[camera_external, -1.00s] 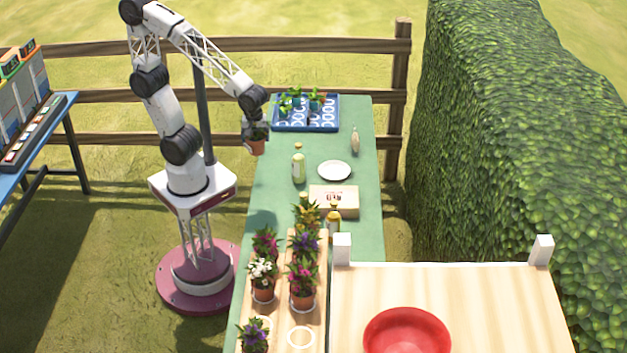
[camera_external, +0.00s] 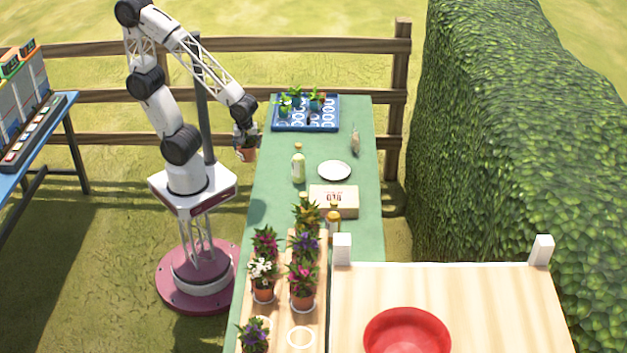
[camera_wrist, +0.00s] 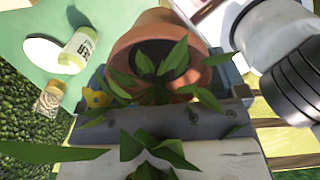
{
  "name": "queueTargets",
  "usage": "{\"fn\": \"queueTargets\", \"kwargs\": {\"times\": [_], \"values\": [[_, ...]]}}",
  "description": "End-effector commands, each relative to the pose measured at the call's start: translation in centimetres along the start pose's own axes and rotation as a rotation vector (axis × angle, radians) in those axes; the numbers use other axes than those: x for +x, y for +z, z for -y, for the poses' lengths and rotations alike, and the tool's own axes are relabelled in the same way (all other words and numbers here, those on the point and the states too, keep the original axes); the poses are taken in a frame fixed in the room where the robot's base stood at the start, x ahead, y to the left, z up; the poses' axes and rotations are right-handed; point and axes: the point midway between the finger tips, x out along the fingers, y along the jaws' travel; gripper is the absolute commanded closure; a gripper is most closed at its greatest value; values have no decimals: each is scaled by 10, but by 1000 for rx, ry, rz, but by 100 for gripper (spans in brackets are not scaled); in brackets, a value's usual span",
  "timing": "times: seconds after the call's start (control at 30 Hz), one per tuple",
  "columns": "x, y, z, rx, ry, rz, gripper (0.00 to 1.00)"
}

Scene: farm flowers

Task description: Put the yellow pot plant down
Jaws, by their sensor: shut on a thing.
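The yellow pot plant is a terracotta pot (camera_external: 247,155) with green leaves, held by my gripper (camera_external: 246,139) at the left edge of the green table in the external view. In the wrist view the pot (camera_wrist: 128,45) fills the top middle, with its dark soil and leaves facing the camera. A small yellow bloom (camera_wrist: 97,98) shows at its left. My gripper (camera_wrist: 160,88) is shut on the pot, its fingers partly hidden by leaves. The pot is in the air. Its exact height over the table cannot be told.
The green table (camera_external: 270,178) holds a blue tray (camera_external: 325,126) with small seedlings, a pale bottle (camera_external: 298,168), a white plate (camera_external: 340,171) and a box (camera_external: 345,205). Several potted flowers stand on a wooden stand (camera_external: 318,315) at the front. A red bowl (camera_external: 407,330) sits front right.

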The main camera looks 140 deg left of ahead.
Motion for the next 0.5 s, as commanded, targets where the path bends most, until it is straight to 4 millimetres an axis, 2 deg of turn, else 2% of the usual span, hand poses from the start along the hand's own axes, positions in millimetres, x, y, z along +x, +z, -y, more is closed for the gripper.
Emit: {"fn": "queueTargets", "kwargs": {"times": [0.17,0.5], "values": [[30,0,0,0,-3,-2,47],[105,0,0,0,-3,-2,47]]}}
